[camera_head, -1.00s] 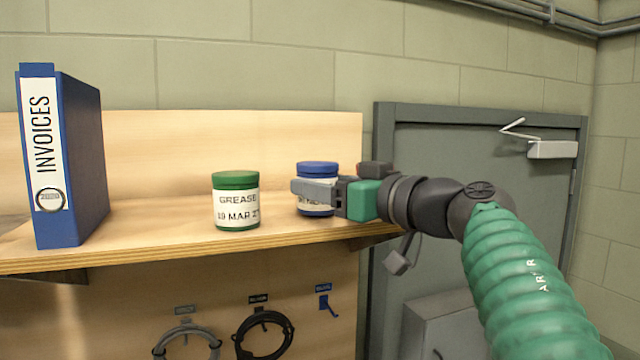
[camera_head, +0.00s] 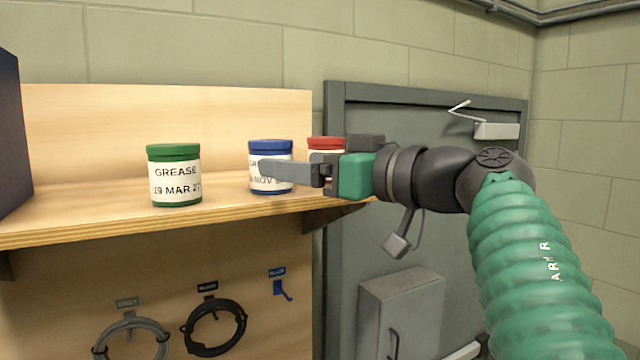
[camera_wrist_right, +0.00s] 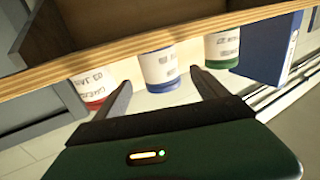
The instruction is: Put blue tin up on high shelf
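The blue tin (camera_head: 270,150), with a blue lid and white label, stands upright on the wooden shelf (camera_head: 110,222). My right gripper (camera_head: 290,172) comes in from the right, and one finger crosses in front of the tin's label. In the right wrist view, which looks upside down, the fingers (camera_wrist_right: 162,92) are spread. The blue tin (camera_wrist_right: 159,66) shows between and beyond their tips, with visible gaps at both sides. I cannot tell whether a finger touches it. My left gripper is not in view.
A green-lidded grease tin (camera_head: 175,178) stands left of the blue tin. A red-lidded tin (camera_head: 326,143) is partly hidden behind my right gripper. A dark blue binder (camera_head: 10,135) stands at the left. Cable coils hang below the shelf. A grey door (camera_head: 430,115) is at the right.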

